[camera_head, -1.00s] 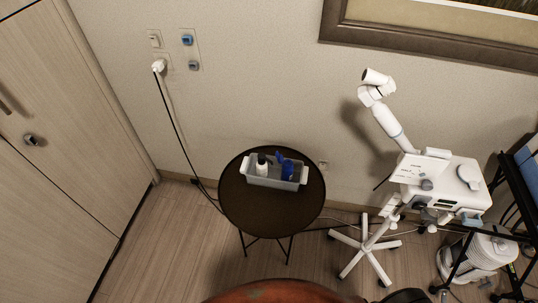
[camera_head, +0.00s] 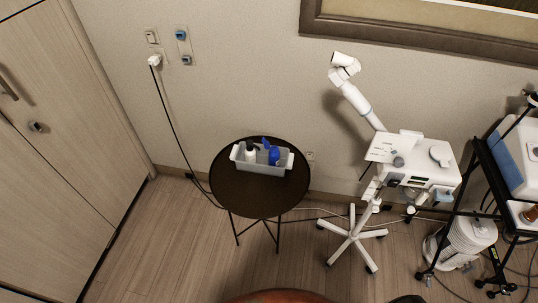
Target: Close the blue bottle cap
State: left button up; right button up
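A blue bottle (camera_head: 274,156) stands in a light grey tray (camera_head: 262,168) on a round dark table (camera_head: 240,190). A blue cap piece (camera_head: 266,144) shows at its upper left and looks tilted open, though it is small in the picture. A white bottle with a dark top (camera_head: 250,153) stands to its left in the same tray. Neither of my grippers is in view.
A white wheeled steamer stand (camera_head: 352,236) is right of the table, its arm raised. A black cart (camera_head: 484,190) and a white fan-like unit (camera_head: 466,240) stand farther right. A black cord (camera_head: 172,130) hangs from the wall outlet. Wood floor left of the table is clear.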

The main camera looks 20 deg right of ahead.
aim_at(267, 146)
jog(key=k, duration=0.75)
jog(key=z, duration=1)
jog(key=i, duration=0.65)
jog(key=z, duration=0.6)
jog(key=i, duration=0.65)
jog(key=u, duration=0.85)
jog(key=i, duration=0.65)
jog(key=u, duration=0.75)
